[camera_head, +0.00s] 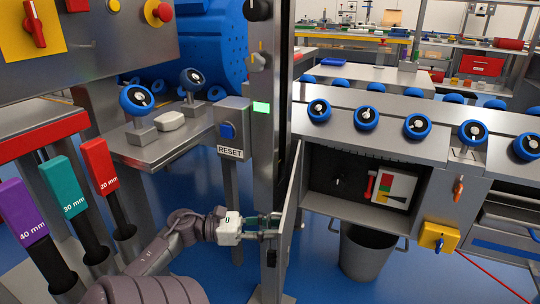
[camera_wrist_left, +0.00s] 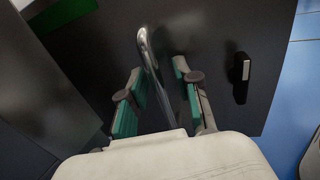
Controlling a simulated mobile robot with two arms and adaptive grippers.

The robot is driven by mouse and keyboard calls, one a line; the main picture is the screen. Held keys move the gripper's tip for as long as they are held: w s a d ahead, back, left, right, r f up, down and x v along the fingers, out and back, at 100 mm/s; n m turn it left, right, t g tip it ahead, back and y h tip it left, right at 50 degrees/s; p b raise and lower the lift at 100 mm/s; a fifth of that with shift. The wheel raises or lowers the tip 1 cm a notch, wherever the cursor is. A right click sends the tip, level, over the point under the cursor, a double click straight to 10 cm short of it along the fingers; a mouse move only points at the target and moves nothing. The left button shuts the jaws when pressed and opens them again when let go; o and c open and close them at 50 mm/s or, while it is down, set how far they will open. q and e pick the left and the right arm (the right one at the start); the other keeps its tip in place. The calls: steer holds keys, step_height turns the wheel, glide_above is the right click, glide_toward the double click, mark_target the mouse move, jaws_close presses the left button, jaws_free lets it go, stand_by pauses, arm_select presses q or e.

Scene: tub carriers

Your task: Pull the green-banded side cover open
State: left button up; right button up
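A grey side cover (camera_head: 290,222) stands at the left edge of an open compartment in the head view, seen nearly edge-on. In the left wrist view its dark face (camera_wrist_left: 215,50) fills most of the picture, with a green band (camera_wrist_left: 65,14) at the upper left. A bent metal bar handle (camera_wrist_left: 151,62) sticks out from this face. My left gripper (camera_head: 272,224) is at the cover. Its teal-padded fingers (camera_wrist_left: 160,92) stand one on each side of the handle, with visible gaps. My right gripper is in neither view.
The open compartment (camera_head: 338,205) holds a card with coloured patches. A grey bucket (camera_head: 366,250) stands below it. A metal post (camera_head: 262,150) and the RESET box (camera_head: 231,125) stand close above my left gripper. A black latch (camera_wrist_left: 240,75) is on the cover's face.

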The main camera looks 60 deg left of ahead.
arm_select(q)
step_height(320, 180, up, 10)
steer(key=shift+r, duration=0.1)
stand_by(0.6)
